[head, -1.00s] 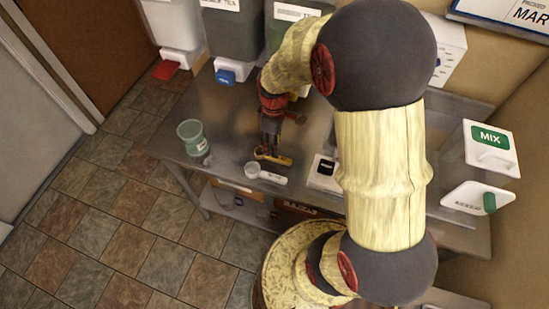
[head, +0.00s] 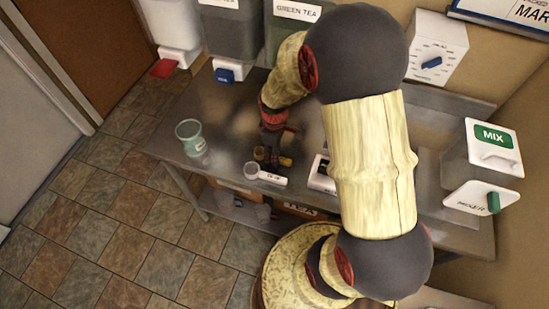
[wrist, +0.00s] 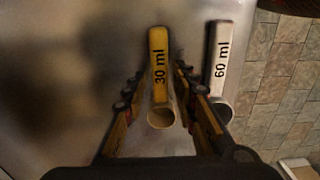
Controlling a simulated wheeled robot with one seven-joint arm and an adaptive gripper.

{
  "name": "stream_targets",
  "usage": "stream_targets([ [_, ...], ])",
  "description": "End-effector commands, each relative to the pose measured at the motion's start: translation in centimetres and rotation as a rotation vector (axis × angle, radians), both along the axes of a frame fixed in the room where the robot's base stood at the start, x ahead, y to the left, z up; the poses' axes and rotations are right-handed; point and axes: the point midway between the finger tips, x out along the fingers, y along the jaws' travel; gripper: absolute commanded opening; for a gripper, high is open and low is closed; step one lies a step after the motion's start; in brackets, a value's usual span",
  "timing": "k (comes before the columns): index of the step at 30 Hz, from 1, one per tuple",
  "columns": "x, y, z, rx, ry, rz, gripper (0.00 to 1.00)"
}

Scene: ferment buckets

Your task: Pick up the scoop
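A yellow scoop marked 30 ml (wrist: 159,65) lies on the metal table, between the two fingers of my gripper (wrist: 160,72) in the wrist view. Its cup is nearer the camera. The fingers stand on either side of it, open, with a narrow gap to the handle. In the head view my gripper (head: 270,152) points down over the yellow scoop (head: 286,161) and hides most of it. A white scoop marked 60 ml (wrist: 221,62) lies just right of my gripper in the wrist view. In the head view the white scoop (head: 272,179) is in front, near the table edge.
A green jar (head: 191,137) stands at the table's left corner. A scale-like device (head: 321,174) sits right of the scoops, partly hidden by my arm. Dispensers (head: 232,35) stand at the back. A white dial box (head: 436,50) and MIX container (head: 490,143) are at right.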

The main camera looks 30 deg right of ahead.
Motion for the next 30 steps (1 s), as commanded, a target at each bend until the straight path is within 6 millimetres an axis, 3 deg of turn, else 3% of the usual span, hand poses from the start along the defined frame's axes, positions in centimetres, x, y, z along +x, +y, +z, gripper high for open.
stream_targets([
  [13,0.0,0.0,0.0,0.000,0.000,0.000,0.00],
  [23,0.0,0.0,0.3,0.000,0.000,0.000,0.00],
  [30,0.1,0.0,2.7,-0.001,-0.002,0.000,0.00],
])
